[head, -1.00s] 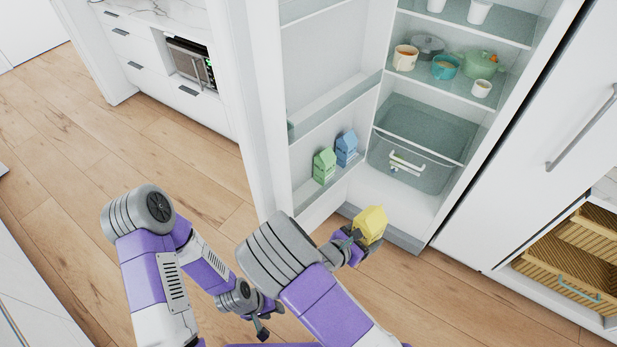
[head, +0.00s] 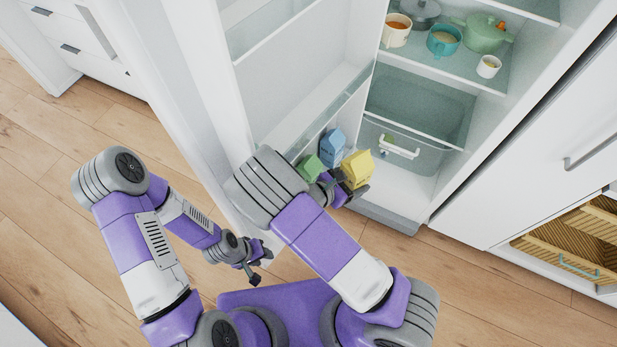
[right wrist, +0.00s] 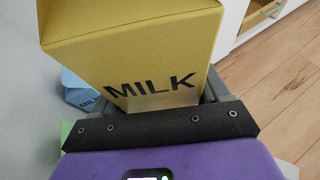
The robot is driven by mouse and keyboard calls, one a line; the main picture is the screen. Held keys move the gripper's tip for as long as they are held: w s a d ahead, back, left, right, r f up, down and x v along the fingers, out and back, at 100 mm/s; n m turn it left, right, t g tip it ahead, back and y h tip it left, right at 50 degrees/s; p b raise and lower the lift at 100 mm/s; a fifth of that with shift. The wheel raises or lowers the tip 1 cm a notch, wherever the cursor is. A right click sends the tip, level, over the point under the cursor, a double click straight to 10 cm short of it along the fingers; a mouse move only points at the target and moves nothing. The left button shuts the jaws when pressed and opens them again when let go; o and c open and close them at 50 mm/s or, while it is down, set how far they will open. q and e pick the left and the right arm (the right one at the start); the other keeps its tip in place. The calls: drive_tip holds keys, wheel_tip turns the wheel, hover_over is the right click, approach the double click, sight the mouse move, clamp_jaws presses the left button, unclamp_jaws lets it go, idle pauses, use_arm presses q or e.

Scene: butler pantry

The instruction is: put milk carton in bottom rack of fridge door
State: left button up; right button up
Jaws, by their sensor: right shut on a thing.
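The yellow milk carton (head: 357,167) is in my right gripper (head: 342,190), held upright with a tilt, in front of the open fridge door (head: 305,75). In the right wrist view the carton (right wrist: 140,60) shows the word MILK, and the dark fingers of the gripper (right wrist: 160,115) close around its lower part. A blue carton (head: 332,147) and a green carton (head: 310,167) stand at the door's bottom rack, left of the yellow one. My right arm hides much of that rack. My left gripper (head: 256,266) is open and empty, low over the floor.
Fridge shelves hold a teal pot (head: 443,41), a green pot (head: 485,32) and cups. A clear drawer (head: 410,150) sits below them. A cabinet with wooden drawers (head: 572,245) is at right. The wooden floor (head: 60,230) at left is clear.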

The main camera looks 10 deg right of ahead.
drive_tip(key=s+d+f+m+g+y+b, duration=0.1)
drive_tip(key=s+d+f+m+g+b, duration=0.15)
drive_tip(key=s+m+g, duration=0.4)
drive_tip(key=s+d+f+m+g+b, duration=0.1)
drive_tip(key=s+f+m+g, duration=0.2)
drive_tip(key=s+m+g, duration=0.35)
drive_tip(key=s+a+f+m+g+y+b, duration=0.35)
drive_tip(key=s+a+m+g+y, duration=0.25)
drive_tip(key=a+m+y, duration=0.55)
drive_tip(key=w+a+r+m+t+y+b, duration=0.2)
drive_tip(key=w+a+m+t+y, duration=0.4)
drive_tip(key=w+m+t, duration=0.4)
drive_tip(key=w+a+r+m+t+y+b, duration=0.1)
drive_tip(key=w+a+r+m+t+y, duration=0.1)
drive_tip(key=w+a+m+t+y, duration=0.6)
drive_tip(key=w+d+f+m+t+h+b, duration=0.1)
drive_tip(key=w+f+m, duration=0.1)
drive_tip(key=f, duration=0.2)
drive_tip(key=w+d+f+m+t+h+b, duration=0.2)
drive_tip(key=f+m, duration=0.1)
drive_tip(key=f, duration=0.1)
drive_tip(key=w+d+f+m+t+h+b, duration=0.1)
drive_tip(key=f+m+t+h+b, duration=0.1)
drive_tip(key=f+m, duration=0.1)
drive_tip(key=shift+w+d+f, duration=0.15)
drive_tip(key=shift+w+f, duration=0.25)
drive_tip(key=shift+f, duration=0.4)
